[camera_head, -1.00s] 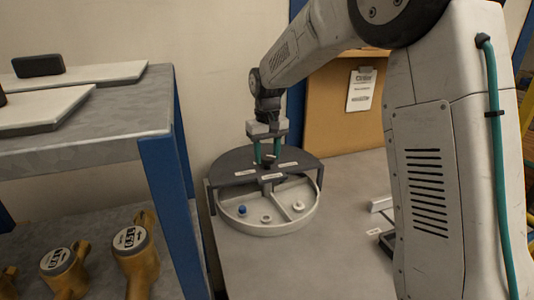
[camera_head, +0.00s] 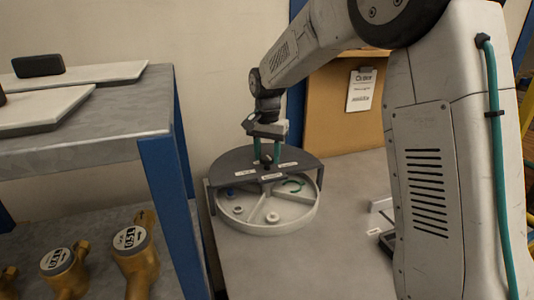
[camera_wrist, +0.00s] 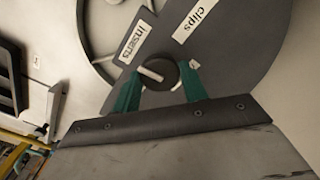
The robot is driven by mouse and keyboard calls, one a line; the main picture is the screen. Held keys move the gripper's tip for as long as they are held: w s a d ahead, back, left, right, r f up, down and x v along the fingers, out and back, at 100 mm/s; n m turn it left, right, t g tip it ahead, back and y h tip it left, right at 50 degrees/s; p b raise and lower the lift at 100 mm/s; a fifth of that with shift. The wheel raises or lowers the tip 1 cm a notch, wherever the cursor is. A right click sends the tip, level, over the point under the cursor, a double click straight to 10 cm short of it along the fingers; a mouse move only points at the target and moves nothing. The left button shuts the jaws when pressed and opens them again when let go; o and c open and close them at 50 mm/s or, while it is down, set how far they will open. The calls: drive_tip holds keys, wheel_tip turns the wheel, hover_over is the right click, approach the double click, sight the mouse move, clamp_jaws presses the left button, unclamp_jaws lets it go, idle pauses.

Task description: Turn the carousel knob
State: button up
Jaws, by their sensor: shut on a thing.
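The carousel is a round white tray (camera_head: 262,227) split into compartments, with a dark half-cover (camera_head: 232,165) over its back half. A dark knob (camera_wrist: 154,83) with a pale bar across its top sits at the centre of the cover. My gripper (camera_wrist: 158,80) is shut on the knob, with one green finger on each side. In the head view the gripper (camera_head: 267,159) points straight down at the knob, and its fingers partly hide it.
A metal shelf (camera_head: 90,110) with a blue post (camera_head: 168,200) stands close on the left, with brass meters (camera_head: 135,260) on its lower level. A board with a clipboard (camera_head: 361,90) is behind.

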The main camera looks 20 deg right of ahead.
sight(267, 156)
drive_tip(key=shift+m, duration=0.4)
drive_tip(key=o, duration=1)
drive_tip(key=shift+c, duration=0.2)
drive_tip(key=shift+r, duration=0.1)
wheel_tip(267, 156, up, 8)
drive_tip(key=shift+f, duration=0.15)
